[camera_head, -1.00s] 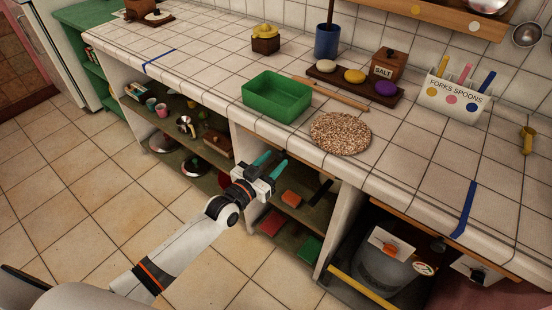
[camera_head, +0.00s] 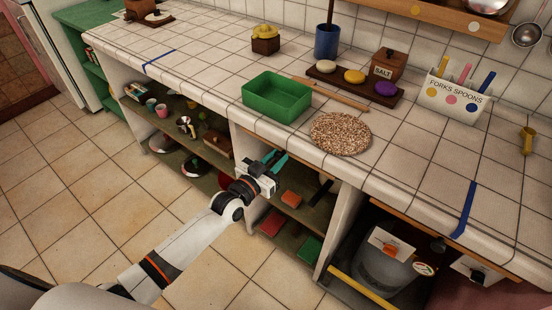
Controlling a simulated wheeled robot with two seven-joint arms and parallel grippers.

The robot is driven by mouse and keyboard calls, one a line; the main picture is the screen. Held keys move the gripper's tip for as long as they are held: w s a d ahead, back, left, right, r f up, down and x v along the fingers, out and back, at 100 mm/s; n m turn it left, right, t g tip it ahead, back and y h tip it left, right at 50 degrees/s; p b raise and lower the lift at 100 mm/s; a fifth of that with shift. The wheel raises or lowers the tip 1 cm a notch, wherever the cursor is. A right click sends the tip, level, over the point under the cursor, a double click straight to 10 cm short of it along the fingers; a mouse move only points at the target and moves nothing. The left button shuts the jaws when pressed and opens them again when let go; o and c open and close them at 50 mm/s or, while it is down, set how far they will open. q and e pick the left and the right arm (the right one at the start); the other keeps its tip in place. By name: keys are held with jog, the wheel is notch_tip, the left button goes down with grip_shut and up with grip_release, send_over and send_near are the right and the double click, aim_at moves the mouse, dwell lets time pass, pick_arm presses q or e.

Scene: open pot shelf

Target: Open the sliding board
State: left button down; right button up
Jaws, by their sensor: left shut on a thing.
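My left gripper (camera_head: 278,160) reaches up from the lower left to the front of the open shelf under the counter. Its teal fingers are close together just below the counter edge, at the top of the middle compartment (camera_head: 330,212). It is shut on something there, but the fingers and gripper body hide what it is. I cannot clearly make out a separate sliding board. My right gripper is not in view.
The tiled counter (camera_head: 400,165) carries a green tray (camera_head: 277,97), a speckled round mat (camera_head: 340,134) and a salt box (camera_head: 388,66). Cups and pans fill the left shelves. Floor at left is clear.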

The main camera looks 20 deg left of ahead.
pick_arm(q)
jog(key=p+v, duration=0.8)
jog(key=v, duration=1.4)
jog(key=shift+s, duration=0.35)
jog(key=shift+a+r, duration=0.1)
jog(key=shift+r, duration=0.05)
jog(key=c, duration=1.3)
grip_release()
jog(key=shift+o, duration=0.2)
jog(key=b+v, duration=0.1)
jog(key=v, duration=1.1)
